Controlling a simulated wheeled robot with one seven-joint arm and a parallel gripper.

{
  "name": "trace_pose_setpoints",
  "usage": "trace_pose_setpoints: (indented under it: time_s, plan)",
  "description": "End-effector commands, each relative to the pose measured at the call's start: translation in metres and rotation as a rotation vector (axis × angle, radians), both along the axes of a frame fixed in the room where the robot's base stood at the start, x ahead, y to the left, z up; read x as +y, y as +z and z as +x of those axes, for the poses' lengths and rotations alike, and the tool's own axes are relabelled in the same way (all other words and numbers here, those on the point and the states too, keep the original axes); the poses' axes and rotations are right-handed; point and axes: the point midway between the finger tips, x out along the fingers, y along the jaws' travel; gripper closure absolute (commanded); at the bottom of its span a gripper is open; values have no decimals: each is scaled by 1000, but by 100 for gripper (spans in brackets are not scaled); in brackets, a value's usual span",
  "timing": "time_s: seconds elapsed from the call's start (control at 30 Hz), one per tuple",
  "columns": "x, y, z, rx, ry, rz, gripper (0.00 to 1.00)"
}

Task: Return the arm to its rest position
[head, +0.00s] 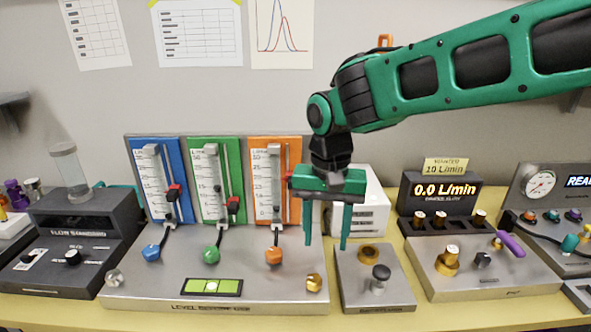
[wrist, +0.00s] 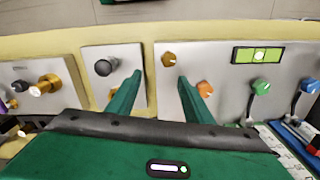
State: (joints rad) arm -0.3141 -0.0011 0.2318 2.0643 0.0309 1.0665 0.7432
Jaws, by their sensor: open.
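My green gripper (head: 326,240) hangs pointing down above the bench, between the orange gauge panel (head: 289,180) and the small plate with a black knob (head: 381,272). Its two fingers are apart, with nothing between them. My arm reaches in from the upper right. In the wrist view my gripper (wrist: 158,80) also shows open and empty. The fingertips there lie over the gap between the small plate (wrist: 116,62) and the gauge base (wrist: 220,65). I cannot tell the exact height of the fingertips above the bench.
Blue (head: 157,160), green (head: 212,160) and orange gauges stand behind a metal base. A flow display (head: 440,190) reads 0.0 L/min to the right. A flow standard box (head: 75,225) with a clear cylinder (head: 70,165) stands left. A yellow front strip (head: 200,318) is bare.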

Motion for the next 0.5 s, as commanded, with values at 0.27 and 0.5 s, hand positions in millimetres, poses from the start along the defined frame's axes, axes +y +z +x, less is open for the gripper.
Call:
trace_pose_setpoints:
  time_s: [0.27, 0.5]
  plan:
    - [-157, 2, -27, -12, -134, -40, 54]
    - [-278, -12, -115, 2, -260, -32, 54]
